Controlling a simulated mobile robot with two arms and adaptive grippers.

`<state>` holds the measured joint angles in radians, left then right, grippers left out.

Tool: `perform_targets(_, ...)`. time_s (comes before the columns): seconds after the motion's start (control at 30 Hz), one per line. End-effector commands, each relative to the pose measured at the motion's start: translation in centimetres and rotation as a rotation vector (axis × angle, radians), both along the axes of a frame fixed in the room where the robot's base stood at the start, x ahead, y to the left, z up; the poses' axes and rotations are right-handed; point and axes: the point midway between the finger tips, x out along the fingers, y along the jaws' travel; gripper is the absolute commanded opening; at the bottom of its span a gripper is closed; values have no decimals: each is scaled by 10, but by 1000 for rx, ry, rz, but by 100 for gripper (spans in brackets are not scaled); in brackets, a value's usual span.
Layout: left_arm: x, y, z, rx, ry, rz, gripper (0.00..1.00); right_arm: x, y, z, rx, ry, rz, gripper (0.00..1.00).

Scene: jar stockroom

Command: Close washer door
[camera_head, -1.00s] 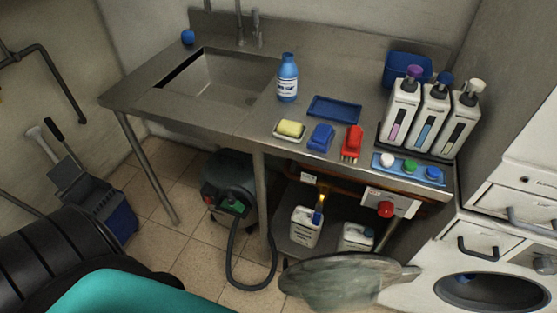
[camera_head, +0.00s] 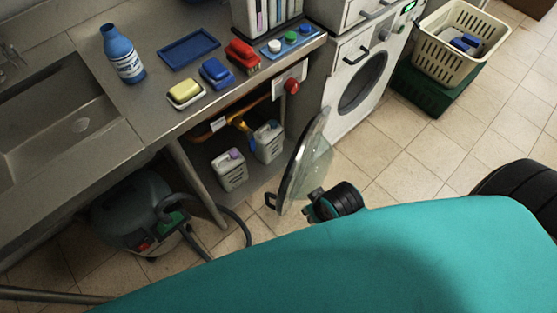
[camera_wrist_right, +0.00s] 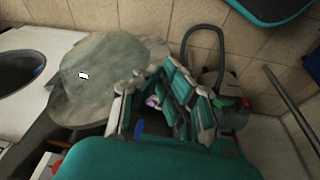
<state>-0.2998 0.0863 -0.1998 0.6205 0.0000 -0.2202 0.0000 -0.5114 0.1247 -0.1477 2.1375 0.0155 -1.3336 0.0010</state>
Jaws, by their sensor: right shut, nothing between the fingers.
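The washer (camera_head: 345,112) is the white machine at upper middle right in the head view, with a dark round opening (camera_head: 364,80). Its round glass door (camera_head: 318,160) stands wide open, swung out from the machine, with a dark handle at its lower left edge. In the right wrist view the door (camera_wrist_right: 105,80) is a grey-green disc left of the fingers, with the washer (camera_wrist_right: 50,40) beyond. My right gripper (camera_wrist_right: 165,92) is shut and empty; contact with the door cannot be told. In the head view, part of my right wrist shows just right of the door's lower edge. My left gripper is out of view.
A steel counter (camera_head: 150,100) with a blue bottle (camera_head: 122,55) stands left of the washer. White jugs (camera_head: 229,170) sit below it near the door. A vacuum cleaner (camera_head: 135,210) is on the floor. A cream basket (camera_head: 460,45) stands right of the washer; tiled floor before it is clear.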

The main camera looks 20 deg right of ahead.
Motion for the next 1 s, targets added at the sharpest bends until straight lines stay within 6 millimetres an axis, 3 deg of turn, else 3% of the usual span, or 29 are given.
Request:
perform_targets(0.2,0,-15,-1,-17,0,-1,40,28,29,69,56,-83,118,0)
perform_targets(0.4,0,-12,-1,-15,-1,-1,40,59,63,83,107,-122,278,0)
perform_targets(0.63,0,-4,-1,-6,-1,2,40,96,87,81,126,-131,443,0)
perform_targets(0.77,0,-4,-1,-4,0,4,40,124,86,74,112,-115,521,0)
perform_targets(1.0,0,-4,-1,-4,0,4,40,178,43,67,54,-57,557,0)
